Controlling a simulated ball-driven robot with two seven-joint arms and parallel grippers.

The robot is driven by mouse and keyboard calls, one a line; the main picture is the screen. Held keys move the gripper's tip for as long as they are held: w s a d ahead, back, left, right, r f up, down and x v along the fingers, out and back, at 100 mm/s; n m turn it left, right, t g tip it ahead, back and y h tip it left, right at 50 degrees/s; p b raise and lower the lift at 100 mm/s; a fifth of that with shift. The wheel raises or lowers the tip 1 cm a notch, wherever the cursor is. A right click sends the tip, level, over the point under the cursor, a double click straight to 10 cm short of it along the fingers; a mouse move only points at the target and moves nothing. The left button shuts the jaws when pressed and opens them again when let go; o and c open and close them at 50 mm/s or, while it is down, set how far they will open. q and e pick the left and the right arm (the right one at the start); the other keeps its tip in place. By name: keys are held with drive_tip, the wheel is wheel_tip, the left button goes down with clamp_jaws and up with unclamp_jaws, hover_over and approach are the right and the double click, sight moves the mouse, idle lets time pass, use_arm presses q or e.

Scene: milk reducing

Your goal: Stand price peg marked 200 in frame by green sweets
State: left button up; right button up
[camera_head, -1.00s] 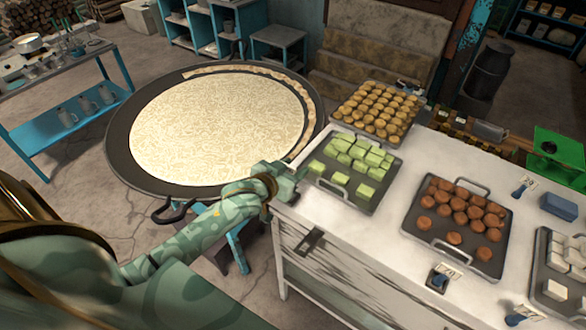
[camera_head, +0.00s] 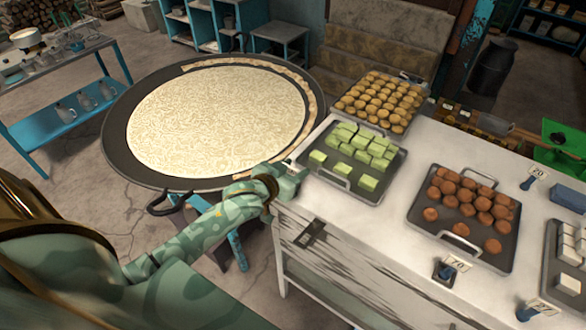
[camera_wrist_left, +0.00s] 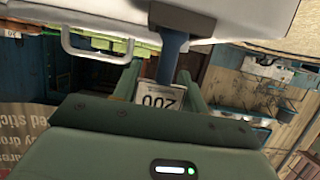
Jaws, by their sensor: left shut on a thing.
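My left gripper (camera_head: 290,176) is at the near left corner of the white counter, just left of the tray of green sweets (camera_head: 350,158). In the left wrist view, its fingers (camera_wrist_left: 158,88) are shut on the price peg (camera_wrist_left: 160,97), whose white card reads 200 upside down in the picture. In the head view the peg is mostly hidden by the gripper. My right gripper is not in view.
The white counter (camera_head: 335,215) also carries a tray of brown sweets (camera_head: 465,207), a tray of round golden sweets and a tray of white cubes. A large round pan (camera_head: 140,170) stands left of my gripper.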

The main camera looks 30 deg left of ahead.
use_arm(q)
drive_tip(key=shift+f, duration=0.15)
idle(0.3)
drive_tip(key=o, duration=1)
drive_tip(key=shift+o, duration=0.2)
drive_tip(key=v, duration=1.6)
drive_tip(key=shift+s, duration=0.15)
